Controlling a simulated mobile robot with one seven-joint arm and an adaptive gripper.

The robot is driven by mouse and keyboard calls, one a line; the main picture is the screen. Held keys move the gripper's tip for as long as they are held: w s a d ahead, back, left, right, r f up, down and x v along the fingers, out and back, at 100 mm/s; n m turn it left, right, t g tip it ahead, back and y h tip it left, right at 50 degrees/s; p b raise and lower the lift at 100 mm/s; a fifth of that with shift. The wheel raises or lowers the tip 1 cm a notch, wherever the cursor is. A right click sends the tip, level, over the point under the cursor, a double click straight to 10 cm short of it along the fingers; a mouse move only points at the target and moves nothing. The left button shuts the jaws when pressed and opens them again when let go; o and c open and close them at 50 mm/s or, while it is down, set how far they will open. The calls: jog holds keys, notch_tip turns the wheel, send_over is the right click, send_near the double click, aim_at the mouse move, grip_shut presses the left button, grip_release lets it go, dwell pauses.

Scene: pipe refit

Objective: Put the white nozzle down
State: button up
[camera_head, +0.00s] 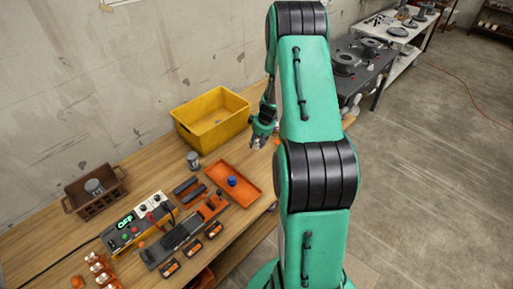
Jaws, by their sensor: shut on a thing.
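My green arm reaches over the far right part of the wooden workbench (148,172). My gripper (258,142) hangs there, just right of the yellow bin and above the far end of the orange tray. It is shut on a small pale thing at its fingertips, which I take to be the white nozzle. The nozzle's shape is too small to make out, and the fingers partly hide it. I cannot tell how far above the bench it is.
A yellow bin (192,132) stands against the wall. An orange tray (246,200) holds a blue part (232,181). My arm hides the bench's right end.

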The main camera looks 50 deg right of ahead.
aim_at(256, 146)
jog(key=shift+f+b, duration=0.3)
jog(key=shift+f, duration=1.4)
jog(key=shift+f, duration=0.15)
jog(key=o, duration=1.1)
jog(key=shift+r, duration=0.2)
jog(key=p+v, duration=0.1)
jog(key=v, duration=1)
jog(key=shift+r, duration=0.4)
jog(key=shift+s, duration=0.15)
jog(key=shift+r, duration=0.1)
